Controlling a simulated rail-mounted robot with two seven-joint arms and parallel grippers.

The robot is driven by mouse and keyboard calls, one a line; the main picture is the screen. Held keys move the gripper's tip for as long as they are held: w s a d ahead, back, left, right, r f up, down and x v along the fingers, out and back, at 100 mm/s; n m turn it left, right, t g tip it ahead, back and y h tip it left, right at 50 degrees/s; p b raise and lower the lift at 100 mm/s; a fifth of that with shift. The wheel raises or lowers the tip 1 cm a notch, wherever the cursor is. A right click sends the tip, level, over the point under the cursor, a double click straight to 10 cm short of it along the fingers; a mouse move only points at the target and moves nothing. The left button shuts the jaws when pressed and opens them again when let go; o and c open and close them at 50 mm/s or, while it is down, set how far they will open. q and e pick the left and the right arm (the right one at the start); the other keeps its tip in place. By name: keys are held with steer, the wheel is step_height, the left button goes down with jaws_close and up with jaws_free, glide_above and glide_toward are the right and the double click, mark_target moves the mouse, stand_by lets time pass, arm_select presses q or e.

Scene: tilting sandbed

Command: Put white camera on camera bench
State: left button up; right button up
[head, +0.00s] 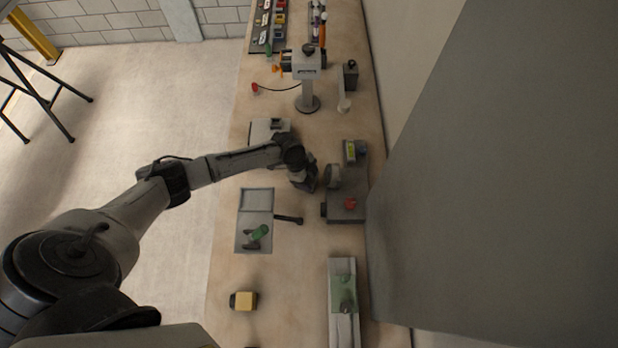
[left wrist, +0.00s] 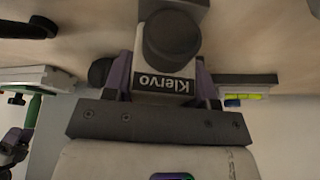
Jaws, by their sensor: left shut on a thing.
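The white camera (left wrist: 165,72), a pale body labelled "Klervo" with a dark round part (left wrist: 172,38), sits between the purple fingers of my left gripper (left wrist: 162,82) in the left wrist view. The gripper is shut on it. In the head view my left gripper (head: 305,183) is over the worktop, just left of a dark grey bench (head: 345,214) with a red knob (head: 350,204); this looks like the camera bench. A pale rounded piece (head: 332,176) shows between them; I cannot tell whether it is the camera. Any contact with the bench is unclear. My right gripper is out of view.
A yellow-and-blue piece (head: 354,151) is at the bench's far end. A pale tray (head: 242,220) holds a green item (head: 260,233). A green-and-white rail (head: 334,275) and yellow block (head: 243,300) are nearer.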

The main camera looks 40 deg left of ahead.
arm_select(q)
steer(key=shift+f, duration=0.1)
steer(key=o, duration=1.2)
steer(key=v, duration=1.2)
steer(key=shift+p, duration=0.35)
steer(key=shift+d, duration=0.1)
